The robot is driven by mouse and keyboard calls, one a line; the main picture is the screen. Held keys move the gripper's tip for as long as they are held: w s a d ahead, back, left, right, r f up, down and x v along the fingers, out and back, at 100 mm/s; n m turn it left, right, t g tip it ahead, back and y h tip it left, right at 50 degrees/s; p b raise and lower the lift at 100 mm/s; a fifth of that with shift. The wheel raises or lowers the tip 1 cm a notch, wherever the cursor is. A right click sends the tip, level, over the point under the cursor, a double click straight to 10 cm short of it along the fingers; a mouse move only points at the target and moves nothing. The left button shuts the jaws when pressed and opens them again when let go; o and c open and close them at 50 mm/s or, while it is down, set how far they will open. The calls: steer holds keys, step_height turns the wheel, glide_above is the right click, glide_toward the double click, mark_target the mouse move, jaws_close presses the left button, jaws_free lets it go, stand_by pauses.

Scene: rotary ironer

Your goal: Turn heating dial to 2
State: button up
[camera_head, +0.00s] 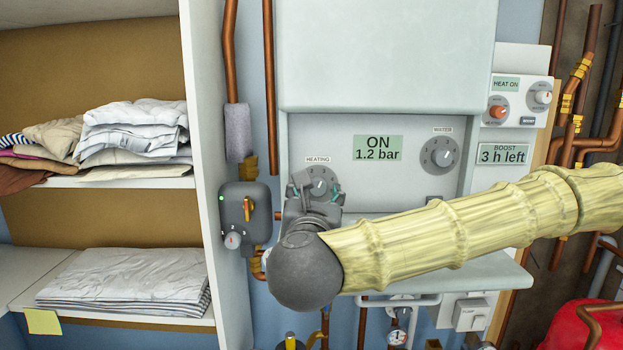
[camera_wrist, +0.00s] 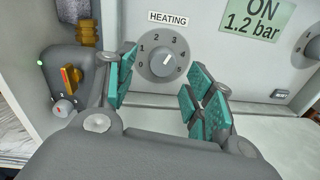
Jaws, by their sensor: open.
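The heating dial (camera_wrist: 164,58) is a grey round knob under a HEATING label, with numbers 1 to 4 around its upper side. Its white mark points to the upper right, around 3 to 4; the exact number is hard to tell. In the head view the dial (camera_head: 321,181) sits at the lower left of the boiler panel, partly hidden by my gripper (camera_head: 317,190). My gripper is open and empty. Its teal-padded fingers in the wrist view (camera_wrist: 162,68) stand left and right of the dial, with gaps on both sides. I see no contact.
A water dial (camera_head: 439,155) and a display (camera_head: 378,149) reading ON 1.2 bar are to the right. A grey box (camera_head: 245,212) with an orange lever and a small knob is close left of my gripper. A shelf (camera_head: 110,182) with folded laundry stands further left.

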mark_target(318, 188)
steer(key=shift+w+d+r+p, duration=0.3)
steer(key=shift+w+r+p, duration=0.05)
steer(key=shift+r+p, duration=0.2)
steer(key=shift+w+d, duration=0.1)
steer(key=shift+w, duration=0.2)
steer(key=shift+w+f+p, duration=0.2)
steer(key=shift+w+f, duration=0.05)
steer(key=shift+w, duration=0.3)
steer(key=shift+w+f+p, duration=0.15)
steer(key=shift+w+f, duration=0.05)
steer(key=shift+w, duration=0.35)
steer(key=shift+s+r, duration=0.2)
steer(key=shift+s, duration=0.2)
steer(key=shift+c, duration=0.4)
steer(key=shift+w+f, duration=0.1)
steer(key=shift+w, duration=0.1)
steer(key=c, duration=0.7)
steer(key=shift+c, duration=1.1)
